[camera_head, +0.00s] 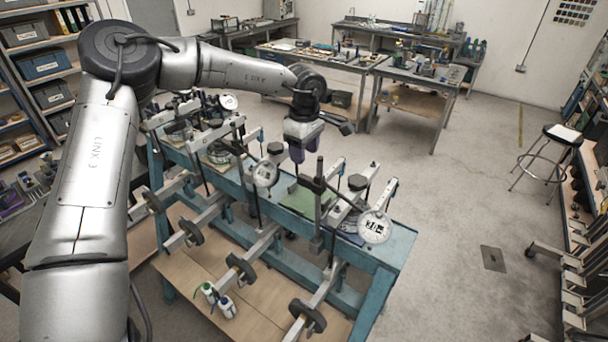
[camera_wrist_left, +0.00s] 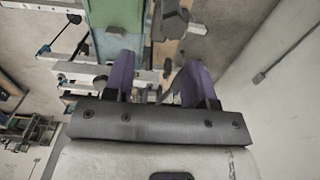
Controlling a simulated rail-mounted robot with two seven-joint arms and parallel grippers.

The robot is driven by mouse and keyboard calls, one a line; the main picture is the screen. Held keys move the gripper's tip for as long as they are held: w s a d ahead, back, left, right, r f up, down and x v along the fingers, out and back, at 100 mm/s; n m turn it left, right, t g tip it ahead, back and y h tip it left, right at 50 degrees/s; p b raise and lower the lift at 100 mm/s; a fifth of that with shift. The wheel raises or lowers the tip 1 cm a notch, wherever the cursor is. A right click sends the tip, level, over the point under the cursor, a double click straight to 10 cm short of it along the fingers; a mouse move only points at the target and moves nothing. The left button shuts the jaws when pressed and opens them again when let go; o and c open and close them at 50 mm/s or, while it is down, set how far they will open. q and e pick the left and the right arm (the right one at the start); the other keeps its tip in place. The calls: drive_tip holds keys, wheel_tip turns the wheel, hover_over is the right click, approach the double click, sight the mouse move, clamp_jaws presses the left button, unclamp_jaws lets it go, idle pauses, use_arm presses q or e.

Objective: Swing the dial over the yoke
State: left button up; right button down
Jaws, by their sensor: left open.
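My left gripper (camera_head: 305,148) has purple fingers pointing down and hangs above the bench, open and empty. In the left wrist view its two fingers (camera_wrist_left: 156,82) stand apart with nothing between them. The nearest dial (camera_head: 375,227) is a round white gauge on a thin arm from a dark post (camera_head: 318,200), at the bench's right end. It hangs out beside the near frame's metal yoke (camera_head: 357,184), toward the viewer. Another dial (camera_head: 265,173) sits on the middle frame, left of and below my gripper. The gripper touches neither dial. My right gripper is not in view.
The teal bench (camera_head: 396,246) carries several lever frames with long beams and dark round weights (camera_head: 241,268). Small bottles (camera_head: 225,306) stand on its lower wooden shelf. A stool (camera_head: 548,150) stands at the right. The floor between is open.

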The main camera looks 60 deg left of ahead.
sight(304, 176)
use_arm(q)
wheel_tip(304, 176, down, 7)
drive_tip(key=shift+r+p, duration=0.1)
drive_tip(key=shift+p, duration=0.75)
drive_tip(key=shift+f, duration=1)
drive_tip(key=shift+c, duration=0.5)
clamp_jaws()
